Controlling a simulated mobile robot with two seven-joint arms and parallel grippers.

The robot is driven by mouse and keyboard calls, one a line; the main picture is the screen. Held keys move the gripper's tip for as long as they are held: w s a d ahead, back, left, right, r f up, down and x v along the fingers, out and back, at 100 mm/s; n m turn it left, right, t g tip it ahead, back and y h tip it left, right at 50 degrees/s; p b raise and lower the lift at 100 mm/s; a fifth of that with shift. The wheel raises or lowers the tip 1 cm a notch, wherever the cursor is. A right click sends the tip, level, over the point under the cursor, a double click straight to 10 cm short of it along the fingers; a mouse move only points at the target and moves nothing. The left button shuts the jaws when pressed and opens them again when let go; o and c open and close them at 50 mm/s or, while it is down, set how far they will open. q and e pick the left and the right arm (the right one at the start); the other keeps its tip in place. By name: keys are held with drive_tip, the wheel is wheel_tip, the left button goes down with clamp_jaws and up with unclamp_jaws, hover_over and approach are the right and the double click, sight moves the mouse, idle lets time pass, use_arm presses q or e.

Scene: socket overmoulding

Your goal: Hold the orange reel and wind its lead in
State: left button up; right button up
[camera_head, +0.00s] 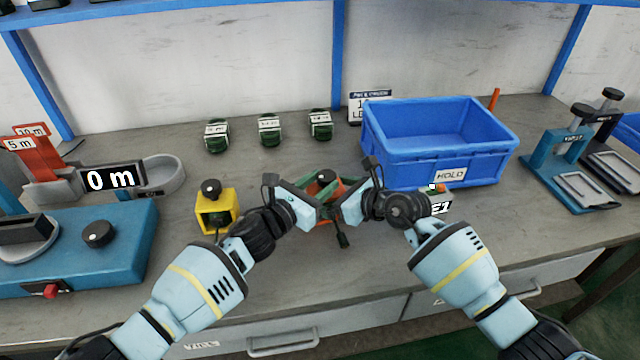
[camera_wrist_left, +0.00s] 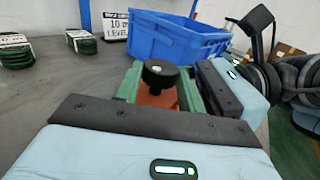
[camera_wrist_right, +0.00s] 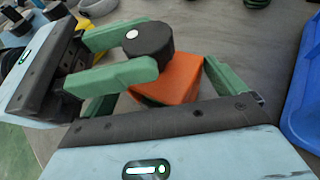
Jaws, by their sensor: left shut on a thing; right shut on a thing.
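The orange reel (camera_wrist_right: 172,80) stands on the bench between my two grippers, mostly hidden by them in the head view; its orange body shows in the left wrist view (camera_wrist_left: 158,98). A round black knob (camera_wrist_right: 150,38) sits on its top. My left gripper (camera_head: 318,208) comes from the left, its green fingers on both sides of the knob and appearing shut on it. My right gripper (camera_head: 338,208) comes from the right, its fingers either side of the orange body and appearing shut on it. A small black piece (camera_head: 342,240), perhaps the lead's end, hangs just in front.
A blue bin (camera_head: 400,170) marked HOLD stands behind right. A yellow block (camera_head: 204,215) is left of my left gripper. Several dark green coils (camera_head: 269,130) lie behind. A blue machine (camera_head: 120,240) with a "0 m" display (camera_head: 111,180) is at left.

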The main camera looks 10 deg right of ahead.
use_arm(q)
drive_tip(key=shift+w+a+r+m+g+h, duration=0.15)
drive_tip(key=shift+w+m+g+h, duration=0.1)
drive_tip(key=shift+m+g+h, duration=0.65)
drive_tip(key=shift+w+a+f+m+g+h, duration=0.15)
drive_tip(key=shift+m+g+h, duration=0.25)
drive_tip(key=shift+m+g, duration=0.5)
drive_tip(key=shift+g, duration=0.6)
drive_tip(key=o, duration=0.7)
drive_tip(key=shift+s+a, duration=0.1)
drive_tip(key=shift+s+a, duration=0.2)
drive_tip(key=shift+a, duration=0.35)
drive_tip(key=v, duration=1)
drive_tip(key=shift+s+a, duration=0.1)
drive_tip(key=shift+a, duration=0.2)
